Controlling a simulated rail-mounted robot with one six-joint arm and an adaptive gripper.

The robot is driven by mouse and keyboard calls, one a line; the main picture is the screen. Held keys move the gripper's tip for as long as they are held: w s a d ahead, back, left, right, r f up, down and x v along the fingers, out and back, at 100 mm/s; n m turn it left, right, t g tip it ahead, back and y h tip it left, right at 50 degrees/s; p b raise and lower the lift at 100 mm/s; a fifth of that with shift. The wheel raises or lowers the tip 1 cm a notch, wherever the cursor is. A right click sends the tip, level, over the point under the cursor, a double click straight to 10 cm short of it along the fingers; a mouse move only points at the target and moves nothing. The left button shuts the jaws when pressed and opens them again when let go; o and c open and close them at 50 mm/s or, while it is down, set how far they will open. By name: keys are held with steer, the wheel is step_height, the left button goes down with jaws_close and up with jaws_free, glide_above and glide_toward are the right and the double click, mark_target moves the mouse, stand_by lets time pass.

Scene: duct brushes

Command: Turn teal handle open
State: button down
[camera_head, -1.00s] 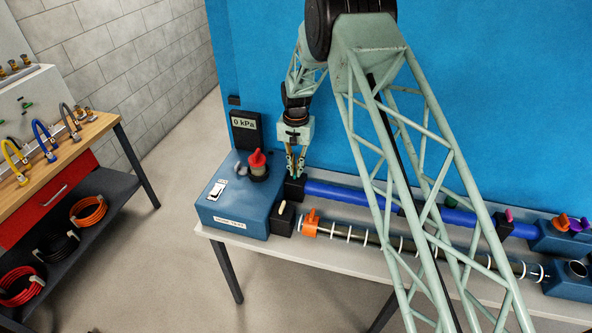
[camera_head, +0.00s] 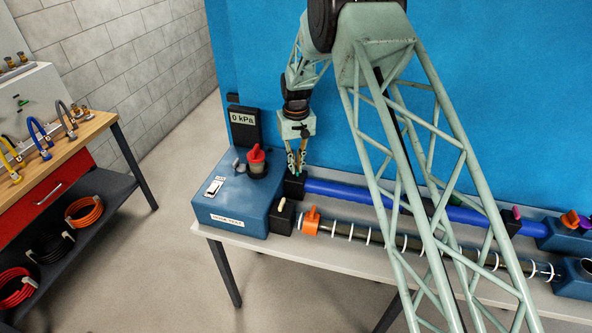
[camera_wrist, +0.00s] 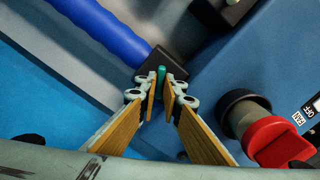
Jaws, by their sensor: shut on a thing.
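The teal handle (camera_wrist: 161,76) is a small rounded peg at the black block (camera_wrist: 176,66) on the end of the blue duct (camera_wrist: 100,28). My gripper (camera_wrist: 163,84) is shut on it, with the fingertips on either side of the peg. In the head view my gripper (camera_head: 296,170) points down at the black block (camera_head: 293,188), where the blue duct (camera_head: 345,192) meets the blue machine box (camera_head: 235,208). The handle is too small and covered to make out there. How far it is turned I cannot tell.
A red knob (camera_wrist: 275,142) on a dark round port stands close beside my gripper. A gauge (camera_head: 243,123) reads 0 kPa behind the box. An orange handle (camera_head: 311,221) sits on the front clear duct. A workbench (camera_head: 72,135) with hoses stands left.

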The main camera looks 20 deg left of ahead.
steer(key=n+b, duration=0.2)
steer(key=n, duration=0.4)
steer(key=shift+b, duration=0.35)
steer(key=n+b, duration=0.1)
steer(key=n, duration=0.4)
steer(key=shift+n, duration=0.4)
steer(key=c, duration=2.8)
jaws_free()
steer(key=shift+r, duration=0.15)
step_height(320, 180, up, 12)
steer(key=shift+f, duration=0.1)
